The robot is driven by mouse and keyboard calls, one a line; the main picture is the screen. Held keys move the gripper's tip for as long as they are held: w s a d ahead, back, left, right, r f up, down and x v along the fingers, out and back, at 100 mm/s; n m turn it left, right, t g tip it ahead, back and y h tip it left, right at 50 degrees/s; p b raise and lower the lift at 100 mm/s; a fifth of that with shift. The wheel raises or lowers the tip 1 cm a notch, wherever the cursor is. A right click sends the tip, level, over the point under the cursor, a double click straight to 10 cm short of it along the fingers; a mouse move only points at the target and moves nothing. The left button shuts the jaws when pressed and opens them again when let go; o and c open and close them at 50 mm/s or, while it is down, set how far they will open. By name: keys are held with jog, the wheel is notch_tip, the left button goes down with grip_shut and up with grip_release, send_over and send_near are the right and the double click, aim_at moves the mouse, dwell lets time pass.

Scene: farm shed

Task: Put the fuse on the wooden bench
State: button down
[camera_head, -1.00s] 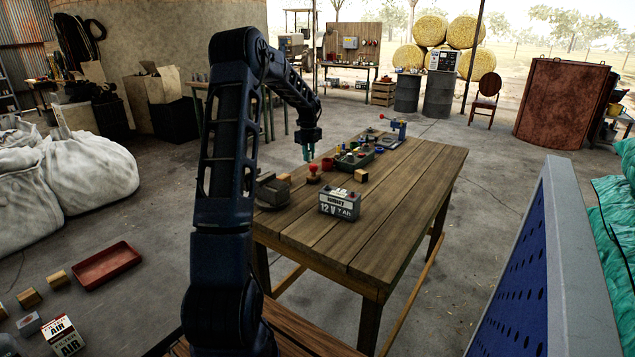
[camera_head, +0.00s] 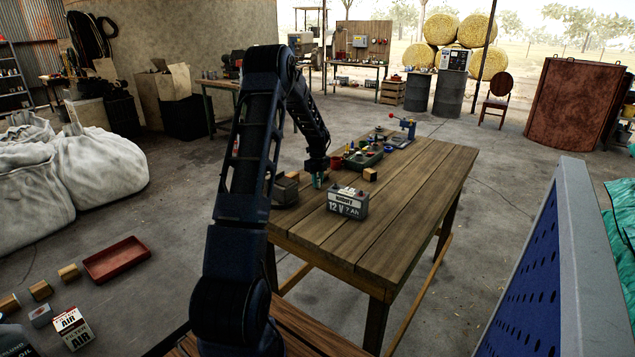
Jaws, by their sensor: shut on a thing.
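The wooden bench (camera_head: 405,215) is a plank-topped table in the middle of the camera_head view. My gripper (camera_head: 318,182), with teal fingertips, points down low over the left part of its top. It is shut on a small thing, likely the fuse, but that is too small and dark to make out. I cannot tell whether the held thing touches the planks. No fuse can be made out elsewhere.
A 12 V battery (camera_head: 348,202) stands just right of my gripper. A dark metal vise-like block (camera_head: 284,191) is to its left. A wooden block (camera_head: 370,174) and a tray of small parts (camera_head: 362,160) lie behind. The bench's front right is clear.

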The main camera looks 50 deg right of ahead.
jog(key=shift+f, duration=0.15)
jog(key=c, duration=1.3)
grip_release()
notch_tip(320, 180, up, 12)
jog(key=shift+r, duration=0.15)
